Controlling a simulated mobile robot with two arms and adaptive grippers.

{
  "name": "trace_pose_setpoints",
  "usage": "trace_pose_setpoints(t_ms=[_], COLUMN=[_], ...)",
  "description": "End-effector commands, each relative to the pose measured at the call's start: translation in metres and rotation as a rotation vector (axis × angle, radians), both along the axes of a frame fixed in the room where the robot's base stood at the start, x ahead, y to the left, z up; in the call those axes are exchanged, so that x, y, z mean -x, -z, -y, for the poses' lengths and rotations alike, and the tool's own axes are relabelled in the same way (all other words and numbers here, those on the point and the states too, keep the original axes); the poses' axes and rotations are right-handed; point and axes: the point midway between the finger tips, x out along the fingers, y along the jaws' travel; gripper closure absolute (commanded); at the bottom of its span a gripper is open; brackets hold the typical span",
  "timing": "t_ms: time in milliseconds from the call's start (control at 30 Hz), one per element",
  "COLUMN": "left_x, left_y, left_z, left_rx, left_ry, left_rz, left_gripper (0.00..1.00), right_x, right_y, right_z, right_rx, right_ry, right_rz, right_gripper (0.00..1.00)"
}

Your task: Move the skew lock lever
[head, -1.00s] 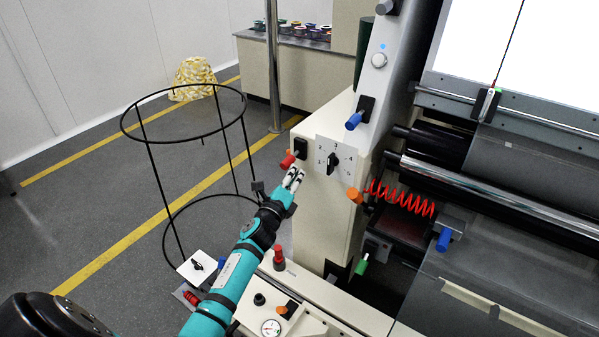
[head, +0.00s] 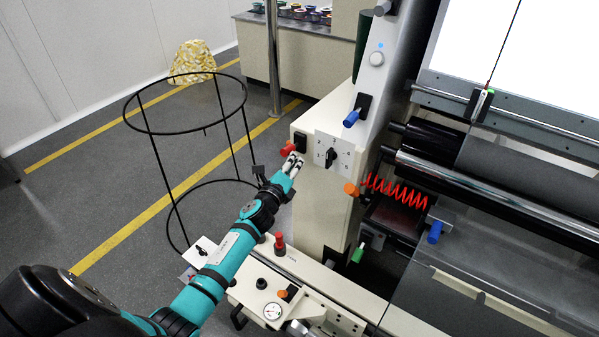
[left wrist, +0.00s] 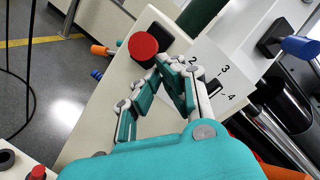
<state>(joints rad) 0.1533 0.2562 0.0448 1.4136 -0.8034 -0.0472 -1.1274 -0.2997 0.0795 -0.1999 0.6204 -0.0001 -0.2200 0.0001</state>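No legible label marks the skew lock lever. The red-ended lever (head: 287,150) on the pale cabinet's left side is nearest my left gripper (head: 292,161). In the left wrist view its round red end (left wrist: 143,46) faces the camera, just past the fingertips (left wrist: 150,75). My left gripper looks open and empty, its fingers a little apart; I cannot tell whether a fingertip touches the lever. Other levers are a blue one (head: 351,118), an orange one (head: 351,189), a green one (head: 357,254) and a lower blue one (head: 434,232). My right gripper is out of view.
A numbered dial plate (head: 341,147) with a black knob is right beside the gripper. Below are a red knob (head: 279,242) and a gauge (head: 272,311). A black wire stand (head: 127,118) is at the left. A red coiled hose (head: 397,190) and rollers are at the right.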

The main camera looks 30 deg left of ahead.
Motion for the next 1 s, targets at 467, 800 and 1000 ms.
trace_pose_setpoints(t_ms=[467,800,1000], left_x=[-0.001,-0.001,-0.001], left_y=[-0.014,-0.017,-0.017], left_z=[-0.003,-0.002,-0.002], left_rx=[-0.001,-0.001,0.0], left_ry=[-0.005,-0.005,-0.005], left_rz=[0.001,0.001,0.001], left_gripper=[1.0,1.0,1.0], right_x=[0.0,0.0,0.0], right_y=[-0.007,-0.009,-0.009], right_z=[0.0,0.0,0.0], right_rx=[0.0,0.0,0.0], right_ry=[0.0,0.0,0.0], right_rz=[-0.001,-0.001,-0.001], right_gripper=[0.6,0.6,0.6])
